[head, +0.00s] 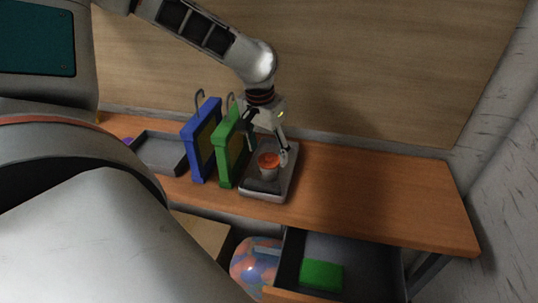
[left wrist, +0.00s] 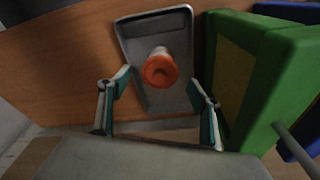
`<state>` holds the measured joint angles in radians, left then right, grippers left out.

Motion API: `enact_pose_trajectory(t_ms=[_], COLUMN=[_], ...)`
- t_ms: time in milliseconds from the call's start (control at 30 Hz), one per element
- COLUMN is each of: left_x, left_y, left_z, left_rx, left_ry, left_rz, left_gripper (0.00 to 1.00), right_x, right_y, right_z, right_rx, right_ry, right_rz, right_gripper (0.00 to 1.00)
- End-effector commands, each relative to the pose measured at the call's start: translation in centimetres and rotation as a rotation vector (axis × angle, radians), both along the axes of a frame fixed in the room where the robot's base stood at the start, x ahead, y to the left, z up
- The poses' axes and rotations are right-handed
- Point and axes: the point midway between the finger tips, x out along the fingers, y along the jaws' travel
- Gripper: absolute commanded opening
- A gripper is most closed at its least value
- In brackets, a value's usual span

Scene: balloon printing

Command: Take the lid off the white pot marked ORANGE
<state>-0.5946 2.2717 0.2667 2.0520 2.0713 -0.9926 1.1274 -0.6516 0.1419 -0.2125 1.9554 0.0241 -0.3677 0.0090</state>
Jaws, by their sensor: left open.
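A small white pot with an orange top (head: 268,164) stands upright on a grey tray-like stand on the table. No lettering on it can be read. In the left wrist view the round orange top (left wrist: 160,71) faces the camera, with a little of the pale body behind it. My left gripper (head: 266,148) is open, pointing down over the stand, with its fingers on either side of the pot's top. In the left wrist view the open fingers (left wrist: 160,82) are apart from the orange top and nothing is between them in contact. My right gripper is not in view.
The grey stand (head: 282,188) lies right beside a green frame (head: 232,150) and a blue frame (head: 203,140), both upright with hooks. A grey tray (head: 160,152) is farther left. The table's right side is clear. Below, an open drawer holds a green block (head: 321,274); a patterned ball (head: 252,268) is beside it.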

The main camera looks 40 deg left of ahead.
Motion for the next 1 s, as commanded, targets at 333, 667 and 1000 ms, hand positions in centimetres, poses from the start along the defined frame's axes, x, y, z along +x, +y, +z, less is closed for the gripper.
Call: enact_pose_trajectory(t_ms=[333,667,1000], left_x=[0.24,0.22,0.26], left_y=[0.03,0.03,0.03], left_z=[-1.17,-1.16,-0.54], left_rx=[0.000,0.000,0.000], left_ry=[-0.001,-0.001,-0.002], left_rz=[0.000,0.000,0.000], left_gripper=[0.63,0.36,0.36], right_x=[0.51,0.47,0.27], right_y=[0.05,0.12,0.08], right_z=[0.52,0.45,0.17], right_rx=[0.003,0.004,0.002], right_ry=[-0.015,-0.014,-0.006], right_rz=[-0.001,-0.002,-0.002], right_gripper=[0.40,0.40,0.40])
